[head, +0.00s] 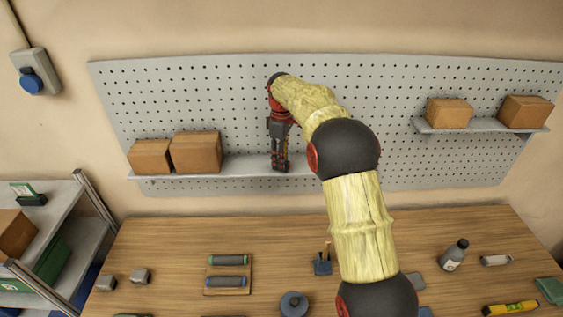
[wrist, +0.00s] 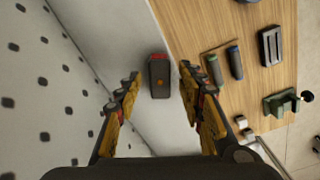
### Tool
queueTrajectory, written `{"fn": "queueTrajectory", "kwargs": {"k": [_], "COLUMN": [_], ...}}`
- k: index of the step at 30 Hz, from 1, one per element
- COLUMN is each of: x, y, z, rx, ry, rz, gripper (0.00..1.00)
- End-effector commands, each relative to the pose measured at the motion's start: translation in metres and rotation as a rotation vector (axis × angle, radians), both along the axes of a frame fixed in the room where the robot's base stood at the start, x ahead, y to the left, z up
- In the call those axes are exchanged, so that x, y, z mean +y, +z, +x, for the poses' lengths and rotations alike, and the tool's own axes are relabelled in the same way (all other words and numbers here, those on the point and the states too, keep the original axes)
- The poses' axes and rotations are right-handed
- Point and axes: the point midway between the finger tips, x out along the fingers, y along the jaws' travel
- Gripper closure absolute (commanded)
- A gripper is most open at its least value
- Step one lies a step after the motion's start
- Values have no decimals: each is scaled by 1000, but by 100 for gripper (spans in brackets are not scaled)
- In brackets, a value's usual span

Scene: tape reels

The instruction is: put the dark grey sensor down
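My gripper (wrist: 160,76) is open, with a visible gap on each side of the sensor. In the head view my gripper (head: 280,166) points down at the left wall shelf (head: 240,168), right of two cardboard boxes. I cannot make out the sensor there; the fingers seem to hide it.
The boxes (head: 195,152) stand on the shelf left of my gripper. The pegboard (head: 220,100) is close behind. Below is the wooden bench (head: 180,240) with a two-roller holder (head: 228,275), a bottle (head: 454,255) and small parts. The right shelf (head: 480,126) holds two more boxes.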

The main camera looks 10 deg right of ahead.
Motion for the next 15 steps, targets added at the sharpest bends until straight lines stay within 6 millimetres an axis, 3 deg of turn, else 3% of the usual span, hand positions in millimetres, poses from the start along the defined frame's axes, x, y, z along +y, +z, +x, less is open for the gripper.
{"fn": "queueTrajectory", "kwargs": {"k": [9,15], "x": [0,0], "y": [65,95], "z": [1,1], "rx": [-5,-1], "ry": [0,0], "rz": [0,0], "gripper": [61,61]}}
